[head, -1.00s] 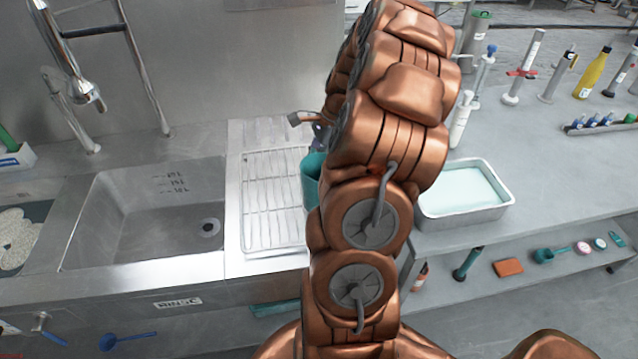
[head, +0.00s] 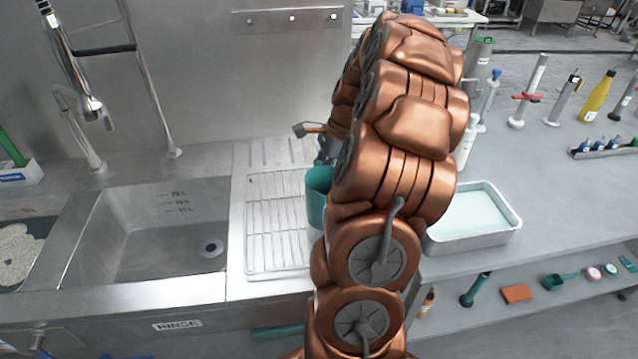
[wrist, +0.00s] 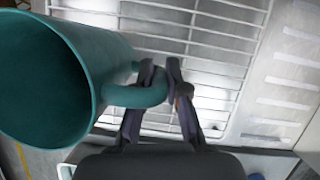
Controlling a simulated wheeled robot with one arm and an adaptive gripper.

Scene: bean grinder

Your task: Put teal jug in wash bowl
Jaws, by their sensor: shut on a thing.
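The teal jug (head: 317,197) is above the right edge of the wire drying rack in the head view, partly hidden behind my arm. In the wrist view the jug (wrist: 60,75) fills the left side, its open mouth toward the lower left. My gripper (wrist: 162,78) is shut on the jug's handle. In the head view the gripper is mostly hidden by my arm. A basin with whitish, foamy contents (head: 18,250) is cut off at the far left; it may be the wash bowl, but no wash label is readable.
A steel sink labelled RINSE (head: 150,245) lies between that basin and the wire rack (head: 270,225). A tall tap (head: 90,105) rises behind it. A metal tray of pale liquid (head: 475,215) stands right of my arm. Bottles and cylinders stand farther right.

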